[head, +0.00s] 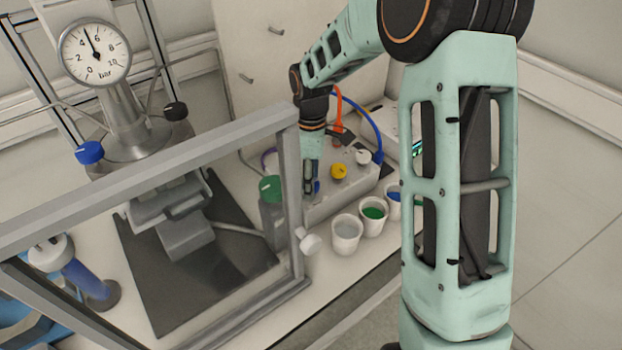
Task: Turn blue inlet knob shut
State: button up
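A blue knob (89,152) sits on the left side of the reactor head (133,140), below the pressure gauge. A black knob (175,111) is on the head's right side. My gripper (311,188) is far right of the blue knob, pointing down at the grey valve block (345,190). A small blue patch shows at its fingertips; I cannot tell whether it is a knob or part of the gripper. The fingers are too small and partly covered to tell whether they are open or shut.
The block carries yellow (338,171) and white (363,157) knobs. A green-topped part (270,188) stands behind the grey frame (290,170). Cups (347,233) stand before the block. The gauge (95,53) reads about 5 bar.

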jog(key=shift+c, duration=0.2)
jog(key=c, duration=1.1)
jog(key=shift+m, duration=0.4)
jog(key=m+b, duration=0.1)
jog(key=m, duration=0.3)
jog(key=m+b, duration=0.1)
jog(key=m, duration=0.8)
jog(key=shift+b, duration=0.4)
jog(key=shift+m, duration=2)
